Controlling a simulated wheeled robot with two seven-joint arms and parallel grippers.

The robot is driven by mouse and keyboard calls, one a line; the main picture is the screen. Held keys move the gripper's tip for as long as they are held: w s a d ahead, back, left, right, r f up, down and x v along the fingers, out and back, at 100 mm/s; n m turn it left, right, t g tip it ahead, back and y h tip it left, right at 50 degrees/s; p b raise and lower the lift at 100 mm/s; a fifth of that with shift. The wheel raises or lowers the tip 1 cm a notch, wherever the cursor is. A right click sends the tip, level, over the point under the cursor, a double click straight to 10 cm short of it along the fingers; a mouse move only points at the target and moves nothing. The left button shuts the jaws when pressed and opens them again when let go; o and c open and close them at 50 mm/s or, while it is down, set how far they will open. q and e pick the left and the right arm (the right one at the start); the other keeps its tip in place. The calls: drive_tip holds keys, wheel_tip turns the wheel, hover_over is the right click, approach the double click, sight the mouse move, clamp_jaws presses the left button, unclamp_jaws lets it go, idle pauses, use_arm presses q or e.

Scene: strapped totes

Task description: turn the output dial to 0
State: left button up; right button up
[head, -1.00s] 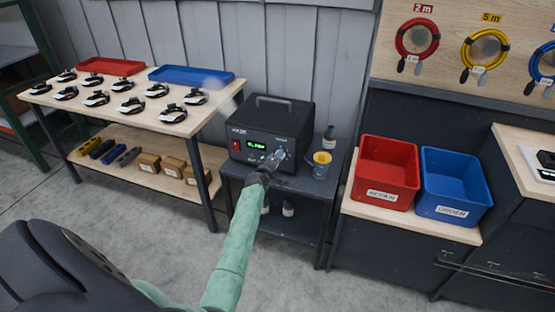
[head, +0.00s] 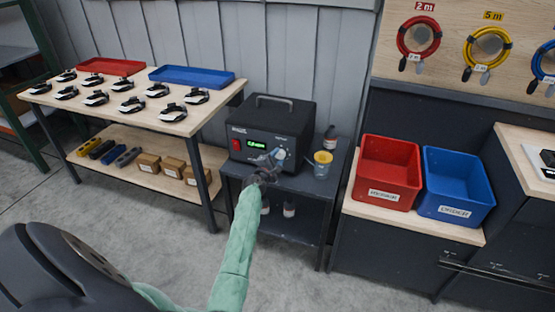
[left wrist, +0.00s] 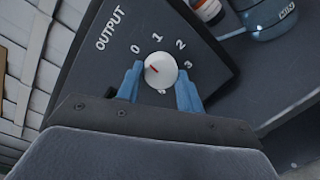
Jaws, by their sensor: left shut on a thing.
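The output dial (left wrist: 161,67) is a round white knob with a red mark on the black power unit (head: 270,132). In the left wrist view its red mark lies on the left side, toward the 0 side; I cannot tell whether it lines up exactly with the 0. The printed numbers 0, 1, 2 and 3 curve around it beside the word OUTPUT. My left gripper (left wrist: 160,77) has its blue fingers on either side of the dial, shut on it. In the head view this gripper (head: 269,164) partly covers the unit's front. The green display (head: 257,144) is too blurred to read.
A yellow cup (head: 322,163) and a dark bottle (head: 330,138) stand right of the unit on the dark cart (head: 310,184). Red (head: 388,172) and blue (head: 452,186) bins stand further right. A wooden table (head: 135,107) with several devices is at left.

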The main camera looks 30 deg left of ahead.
use_arm(q)
drive_tip(key=shift+n, duration=0.6)
drive_tip(key=o, duration=1)
drive_tip(key=shift+a+f, duration=0.1)
